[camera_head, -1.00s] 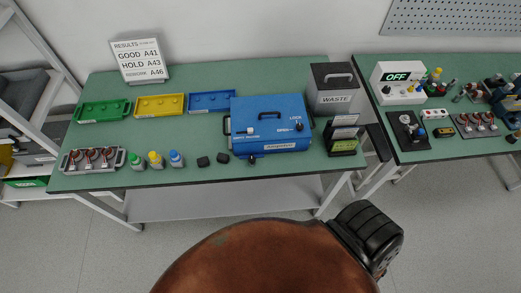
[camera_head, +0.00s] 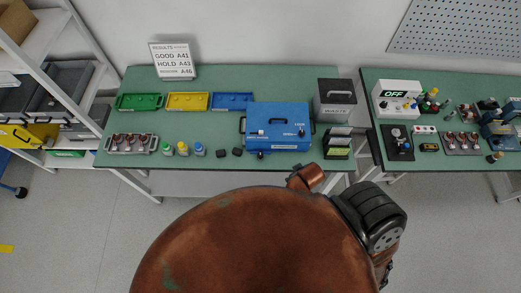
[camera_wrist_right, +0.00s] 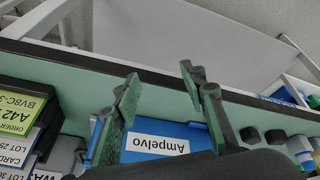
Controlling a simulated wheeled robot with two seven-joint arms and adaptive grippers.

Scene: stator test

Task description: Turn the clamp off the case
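The blue case (camera_head: 262,112) stands on the green bench in the head view, with a dark handle on top. A black knob (camera_head: 302,133) sits at its right by the LOCK marking. Another small dark part (camera_head: 261,155) is at its front lower edge; I cannot tell which is the clamp. In the right wrist view the case (camera_wrist_right: 199,132) shows with its white "Ampelvo" label. My right gripper (camera_wrist_right: 160,75) is open and empty, its fingers apart above the bench edge near the case front. It is hidden in the head view. My left gripper is in neither view.
A grey waste bin (camera_head: 335,100) and a card holder (camera_head: 338,143) stand right of the case. Green (camera_head: 139,102), yellow (camera_head: 187,101) and blue (camera_head: 233,101) trays, several small bottles and two black blocks (camera_head: 237,152) lie left. A second bench is at the right.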

